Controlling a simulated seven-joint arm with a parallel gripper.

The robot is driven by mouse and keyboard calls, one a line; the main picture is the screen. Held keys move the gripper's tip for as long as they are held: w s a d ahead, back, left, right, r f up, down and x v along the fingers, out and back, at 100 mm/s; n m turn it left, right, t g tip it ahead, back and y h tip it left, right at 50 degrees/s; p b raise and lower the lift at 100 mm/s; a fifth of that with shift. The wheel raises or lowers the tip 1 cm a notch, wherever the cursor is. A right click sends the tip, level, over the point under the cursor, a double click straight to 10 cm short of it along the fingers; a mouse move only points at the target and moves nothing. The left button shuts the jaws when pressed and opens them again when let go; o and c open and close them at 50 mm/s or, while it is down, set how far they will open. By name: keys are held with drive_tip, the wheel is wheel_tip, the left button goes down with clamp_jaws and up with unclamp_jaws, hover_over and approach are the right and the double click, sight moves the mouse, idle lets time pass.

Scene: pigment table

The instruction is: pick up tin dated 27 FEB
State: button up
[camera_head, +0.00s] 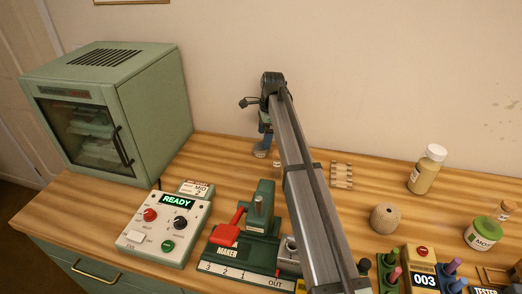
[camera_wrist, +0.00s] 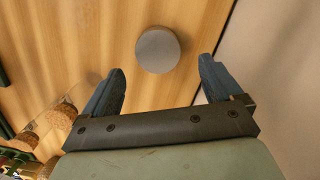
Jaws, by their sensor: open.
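A round grey tin (camera_wrist: 158,49) with a plain flat top stands on the wooden table in the wrist view, seen from above. No date can be read on it, so I cannot tell whether it is the one dated 27 FEB. My gripper (camera_wrist: 160,88) is open, with its two blue fingers apart and nothing between them. The tin lies ahead of the fingertips, roughly centred between them, and does not touch them. In the head view my gripper (camera_head: 262,146) hangs near the back wall, and my arm hides part of the table.
A green cabinet (camera_head: 149,97) stands at the left, behind a READY control box (camera_head: 167,226). A green label maker (camera_head: 258,226) is at the front. A capped bottle (camera_head: 424,172), twine ball (camera_head: 384,219) and MOSS jar (camera_head: 482,235) stand right. Cork-topped jars (camera_wrist: 50,119) show in the wrist view.

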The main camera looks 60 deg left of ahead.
sight(261, 146)
drive_tip(key=shift+s+a+f, duration=0.1)
drive_tip(key=shift+s+f, duration=0.1)
drive_tip(key=shift+f, duration=0.65)
drive_tip(key=shift+s+f, duration=0.2)
drive_tip(key=shift+f, duration=0.6)
drive_tip(key=shift+s+a+f, duration=0.1)
drive_tip(key=shift+s+f, duration=0.1)
drive_tip(key=shift+f, duration=0.65)
drive_tip(key=c, duration=1.2)
drive_tip(key=shift+o, duration=0.2)
drive_tip(key=shift+r, duration=0.15)
